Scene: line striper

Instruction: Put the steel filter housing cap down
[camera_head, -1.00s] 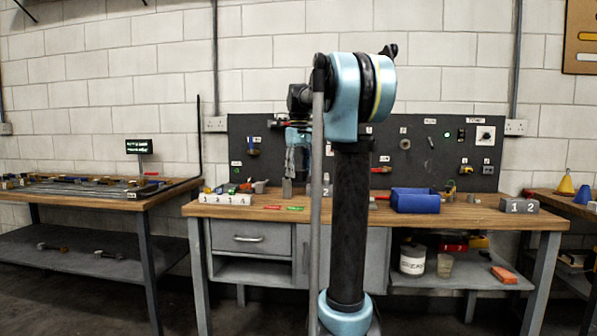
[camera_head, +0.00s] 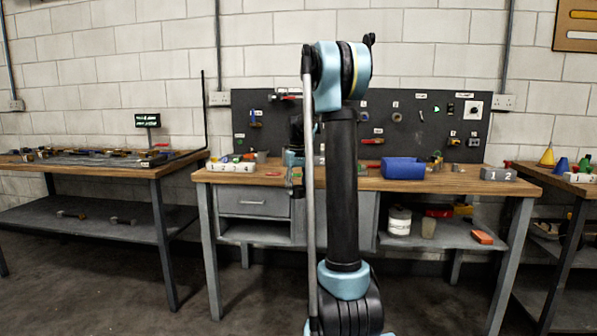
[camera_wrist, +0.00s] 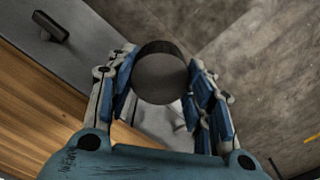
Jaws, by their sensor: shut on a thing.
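The steel filter housing cap (camera_wrist: 160,75) is a round, dark grey cylinder in the wrist view. It sits between the two fingers of my gripper (camera_wrist: 162,88), which is shut on it. In the head view my gripper (camera_head: 294,178) hangs by the front edge of the middle workbench, left of my arm column. The cap cannot be made out there. In the wrist view the bench's wooden top (camera_wrist: 45,110) lies to the left and bare floor (camera_wrist: 255,60) to the right, so the cap appears over or just beyond the front edge.
On the middle workbench (camera_head: 460,183) stand a blue bin (camera_head: 403,169), a numbered grey block (camera_head: 498,174) and a numbered white block (camera_head: 232,167). A drawer (camera_head: 254,203) is below. The bench's left-centre is partly hidden by my arm. A second bench (camera_head: 110,168) stands left.

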